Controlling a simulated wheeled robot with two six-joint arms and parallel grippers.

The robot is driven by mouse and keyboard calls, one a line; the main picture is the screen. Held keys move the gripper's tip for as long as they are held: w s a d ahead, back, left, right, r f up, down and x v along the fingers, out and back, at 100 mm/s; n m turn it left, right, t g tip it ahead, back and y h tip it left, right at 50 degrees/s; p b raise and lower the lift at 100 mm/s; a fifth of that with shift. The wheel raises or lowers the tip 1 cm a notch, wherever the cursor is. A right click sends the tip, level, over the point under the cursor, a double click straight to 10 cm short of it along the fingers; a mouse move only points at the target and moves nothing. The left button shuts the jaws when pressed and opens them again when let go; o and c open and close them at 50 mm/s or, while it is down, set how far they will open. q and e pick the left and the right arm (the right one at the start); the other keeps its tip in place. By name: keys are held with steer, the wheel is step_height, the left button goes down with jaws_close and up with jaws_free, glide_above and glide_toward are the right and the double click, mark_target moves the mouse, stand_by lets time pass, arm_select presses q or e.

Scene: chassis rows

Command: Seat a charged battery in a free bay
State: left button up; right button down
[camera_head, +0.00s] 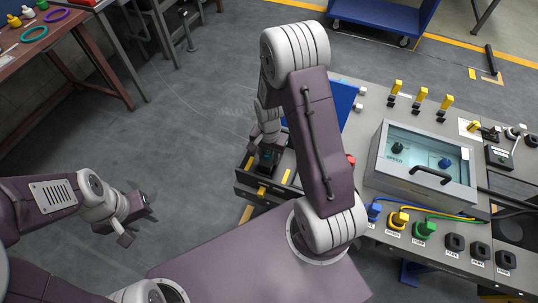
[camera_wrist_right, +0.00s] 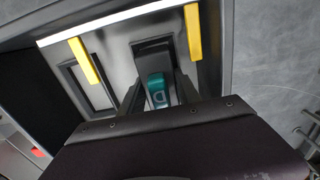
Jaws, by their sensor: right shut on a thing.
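A dark battery with a teal top (camera_wrist_right: 157,92) sits between the fingers of my right gripper (camera_wrist_right: 158,98), which is shut on it. In the head view the battery (camera_head: 268,157) and right gripper (camera_head: 267,148) are over the dark bay tray (camera_head: 243,185) at the workbench's left end. In the right wrist view the battery is at a dark bay opening (camera_wrist_right: 152,46); how deep it sits is hidden. Another framed bay (camera_wrist_right: 88,88) to its left looks empty. My left gripper (camera_head: 138,219) is open and empty over the floor at left.
Yellow strips (camera_wrist_right: 193,32) flank the bays. A blue panel (camera_head: 341,101) stands behind the tray, partly hidden by my right arm. A clear-lidded box (camera_head: 425,160), coloured plugs (camera_head: 399,220) and yellow-topped switches (camera_head: 420,95) occupy the bench.

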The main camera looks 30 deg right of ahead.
steer(key=shift+f+b, duration=0.35)
steer(key=shift+f, duration=0.2)
steer(key=c, duration=0.8)
jaws_free()
steer(key=shift+r, duration=0.1)
step_height(320, 180, up, 9)
steer(key=shift+p, duration=1.2)
